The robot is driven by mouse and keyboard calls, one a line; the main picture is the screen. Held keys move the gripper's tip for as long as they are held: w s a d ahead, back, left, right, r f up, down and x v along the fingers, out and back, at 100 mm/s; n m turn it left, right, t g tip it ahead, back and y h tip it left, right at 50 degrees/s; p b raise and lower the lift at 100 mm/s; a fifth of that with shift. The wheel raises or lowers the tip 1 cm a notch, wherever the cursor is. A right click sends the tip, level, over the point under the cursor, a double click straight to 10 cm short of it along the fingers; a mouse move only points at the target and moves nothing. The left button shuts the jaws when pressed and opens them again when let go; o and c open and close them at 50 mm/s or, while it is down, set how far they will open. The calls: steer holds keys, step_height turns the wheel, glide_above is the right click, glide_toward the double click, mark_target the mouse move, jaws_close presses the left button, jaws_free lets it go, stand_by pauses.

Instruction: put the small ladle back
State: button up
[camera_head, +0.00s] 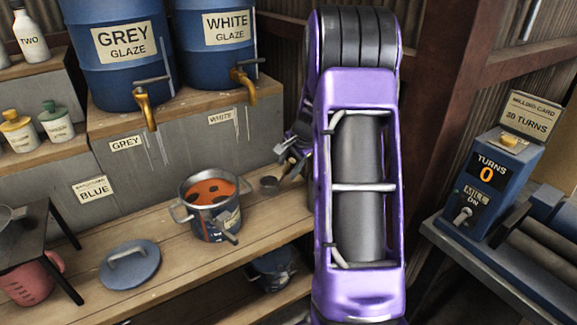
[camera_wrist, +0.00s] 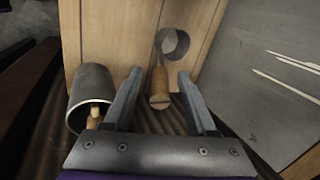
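A ladle with a wooden handle (camera_wrist: 158,82) and a round metal cup (camera_wrist: 173,43) is in the middle of the wrist view, its cup over the wooden planks. In the head view its dark cup (camera_head: 268,183) shows on the shelf, right of the pot. My gripper (camera_wrist: 158,74) has its fingers apart on either side of the handle, with a gap visible on both sides. In the head view my gripper is mostly hidden behind my purple arm. A metal cylinder (camera_wrist: 91,84) with a wooden piece in it is left of the fingers. I cannot tell whether it is another ladle.
A pot of orange glaze (camera_head: 229,220) stands on the wooden shelf (camera_head: 85,250), with a blue lid (camera_head: 130,267) to its left. Blue glaze barrels (camera_head: 118,75) with brass taps stand above. A dark pot (camera_head: 270,268) sits below. A mill (camera_head: 487,185) stands at right.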

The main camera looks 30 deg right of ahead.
steer(key=shift+s+r, duration=0.1)
steer(key=shift+r, duration=0.45)
steer(key=p+v, duration=0.2)
steer(key=v, duration=0.9)
steer(key=shift+s+r, duration=0.1)
